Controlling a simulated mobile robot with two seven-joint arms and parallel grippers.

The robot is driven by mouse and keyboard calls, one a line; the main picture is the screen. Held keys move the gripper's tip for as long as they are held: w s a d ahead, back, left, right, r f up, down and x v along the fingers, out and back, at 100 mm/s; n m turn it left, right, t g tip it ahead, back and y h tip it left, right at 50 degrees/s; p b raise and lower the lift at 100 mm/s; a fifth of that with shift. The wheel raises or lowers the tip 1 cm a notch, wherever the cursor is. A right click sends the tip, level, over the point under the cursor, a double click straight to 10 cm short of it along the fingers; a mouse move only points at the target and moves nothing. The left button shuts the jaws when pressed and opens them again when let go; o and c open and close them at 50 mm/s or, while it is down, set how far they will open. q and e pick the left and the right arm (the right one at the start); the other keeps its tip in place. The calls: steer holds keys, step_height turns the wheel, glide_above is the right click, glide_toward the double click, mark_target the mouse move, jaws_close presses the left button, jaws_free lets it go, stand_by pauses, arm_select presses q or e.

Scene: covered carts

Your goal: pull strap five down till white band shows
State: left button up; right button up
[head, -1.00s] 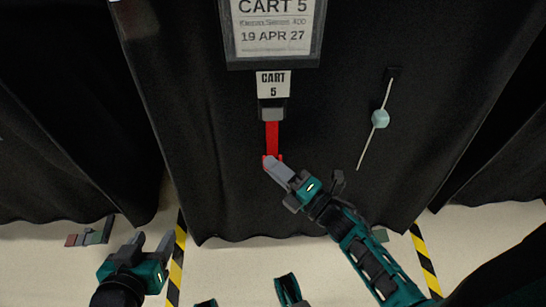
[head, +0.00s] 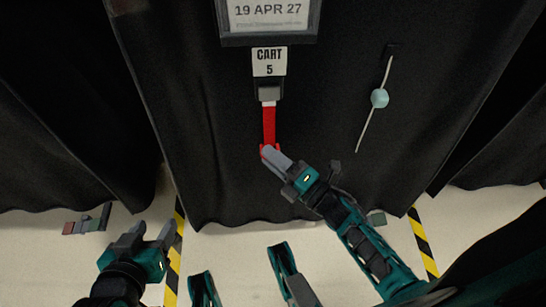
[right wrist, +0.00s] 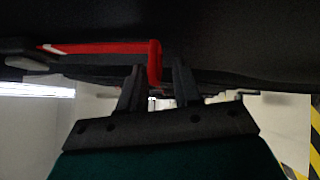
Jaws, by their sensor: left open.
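The red strap (head: 269,127) of cart 5 hangs from a grey buckle (head: 268,92) below the "CART 5" tag (head: 269,61). A small white band (head: 268,103) shows on the strap just under the buckle. My right gripper (head: 270,154) is at the strap's lower end. In the right wrist view the strap's red end (right wrist: 155,62) sits between my two fingers, and a pale patch shows near its far end. My left gripper (head: 152,230) is open and empty, low at the left.
A black cover (head: 210,140) drapes the cart. A thin cord with a pale blue knob (head: 379,98) hangs to the right. Yellow-black tape (head: 173,268) marks the floor. A small coloured item (head: 88,222) lies at the left.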

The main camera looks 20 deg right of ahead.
arm_select(q)
steer(key=shift+w+a+r+p, duration=0.1)
steer(key=shift+a+r+p, duration=0.2)
steer(key=shift+p, duration=0.4)
arm_select(e)
steer(key=v, duration=1.2)
steer(key=shift+s, duration=0.4)
arm_select(q)
steer(key=shift+r, duration=0.15)
arm_select(e)
steer(key=shift+w+d, duration=0.1)
steer(key=shift+d, duration=0.05)
